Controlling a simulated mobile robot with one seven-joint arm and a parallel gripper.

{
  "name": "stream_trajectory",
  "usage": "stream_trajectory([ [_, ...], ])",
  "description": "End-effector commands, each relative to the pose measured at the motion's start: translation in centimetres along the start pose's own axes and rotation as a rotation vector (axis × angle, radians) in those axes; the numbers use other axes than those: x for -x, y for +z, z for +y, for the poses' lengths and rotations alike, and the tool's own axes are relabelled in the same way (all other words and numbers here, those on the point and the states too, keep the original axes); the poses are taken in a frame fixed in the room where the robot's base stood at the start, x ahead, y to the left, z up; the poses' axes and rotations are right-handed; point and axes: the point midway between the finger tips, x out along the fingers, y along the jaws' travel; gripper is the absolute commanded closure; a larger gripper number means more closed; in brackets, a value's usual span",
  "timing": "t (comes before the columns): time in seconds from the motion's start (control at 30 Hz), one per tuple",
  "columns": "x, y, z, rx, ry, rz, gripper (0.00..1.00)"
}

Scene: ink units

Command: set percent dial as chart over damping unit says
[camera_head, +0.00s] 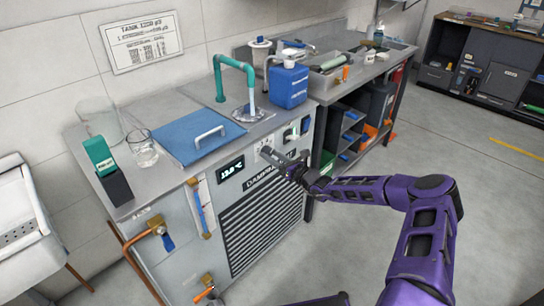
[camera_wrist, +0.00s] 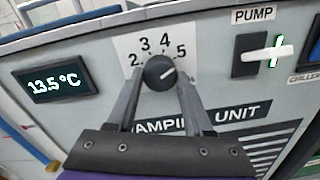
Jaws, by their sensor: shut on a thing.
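The damping unit (camera_head: 262,215) is a grey cabinet with a louvred front. Its dial (camera_wrist: 159,72) is a dark round knob with a white pointer mark aimed to the upper right, roughly toward the 5 on the scale plate (camera_wrist: 130,45). The figures 2, 3, 4 and 5 show; lower ones are hidden by a finger. My gripper (camera_wrist: 160,85) is shut on the dial, one finger on each side. In the head view my gripper (camera_head: 290,166) is at the panel and hides the dial. The chart (camera_head: 141,42) hangs on the wall; its small print is unreadable.
A display (camera_wrist: 55,84) reads 13.5 °C left of the dial. A pump switch (camera_wrist: 262,53) with a white lever is to the right. A blue jug (camera_head: 288,84) and a blue lid (camera_head: 198,141) are on top. Pipes stick out at the lower left. Floor at right is clear.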

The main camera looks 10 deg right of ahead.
Motion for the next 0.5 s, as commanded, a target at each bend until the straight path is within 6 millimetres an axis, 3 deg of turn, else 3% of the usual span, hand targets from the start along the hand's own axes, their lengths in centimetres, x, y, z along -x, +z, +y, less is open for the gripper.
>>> stream_trajectory([
  [0.03, 0.01, 0.01, -0.02, 0.0, 0.0, 0.0, 0.8],
  [0.17, 0.02, 0.01, -0.02, 0.0, 0.0, 0.0, 1.0],
  [0.5, 0.0, 0.16, 0.04, 0.056, 0.001, -0.001, 1.0],
])
